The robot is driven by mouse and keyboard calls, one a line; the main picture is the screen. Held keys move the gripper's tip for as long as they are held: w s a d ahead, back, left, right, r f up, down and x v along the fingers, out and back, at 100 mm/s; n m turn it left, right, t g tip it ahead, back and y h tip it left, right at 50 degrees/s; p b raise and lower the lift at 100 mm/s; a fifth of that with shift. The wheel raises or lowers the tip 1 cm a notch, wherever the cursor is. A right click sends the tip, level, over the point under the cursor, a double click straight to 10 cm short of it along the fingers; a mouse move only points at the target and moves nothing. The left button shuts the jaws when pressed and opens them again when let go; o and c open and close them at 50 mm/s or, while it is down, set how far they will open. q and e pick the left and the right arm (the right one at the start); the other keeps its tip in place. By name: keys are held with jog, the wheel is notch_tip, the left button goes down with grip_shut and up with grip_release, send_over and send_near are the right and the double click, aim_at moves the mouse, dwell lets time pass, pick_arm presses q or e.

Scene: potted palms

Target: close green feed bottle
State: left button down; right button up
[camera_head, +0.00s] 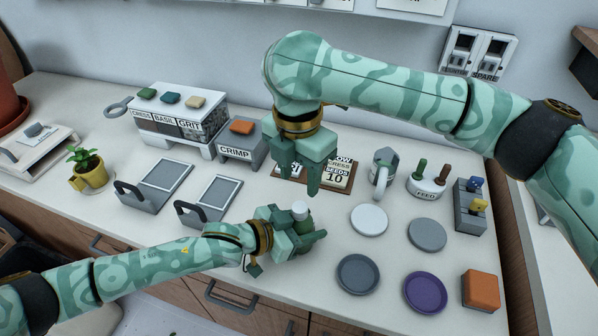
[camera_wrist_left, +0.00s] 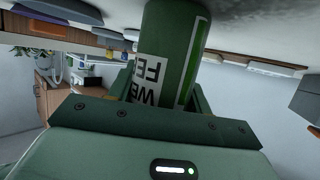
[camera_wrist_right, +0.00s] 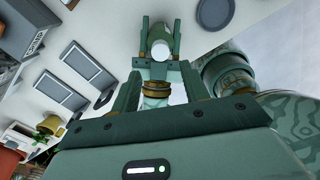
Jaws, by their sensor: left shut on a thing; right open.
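The green feed bottle (camera_wrist_left: 172,55) has a pale label with partly readable letters. My left gripper (camera_head: 306,236) is shut on it and holds it about upright near the table's front edge. Its white top (camera_head: 300,209) shows in the head view and from above in the right wrist view (camera_wrist_right: 160,49); I cannot tell whether that is a cap or a bare neck. A round white stand marked FEED (camera_head: 427,190) carries a green peg (camera_head: 420,167) and a brown peg (camera_head: 444,171). My right gripper (camera_head: 301,180) is open and empty, pointing down above and behind the bottle.
A calendar board (camera_head: 340,178) lies behind my right gripper. A grey watering can (camera_head: 382,170), a white disc (camera_head: 369,220), grey discs, a purple disc (camera_head: 425,292) and an orange block (camera_head: 481,290) stand to the right. Two grey trays with handles (camera_head: 208,200) lie left.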

aim_at(299, 207)
notch_tip(299, 207, down, 8)
jog(key=shift+f, duration=0.1)
dwell(0.4)
grip_shut()
jog(key=shift+m, duration=1)
jog(key=shift+o, duration=0.7)
grip_release()
notch_tip(299, 207, up, 12)
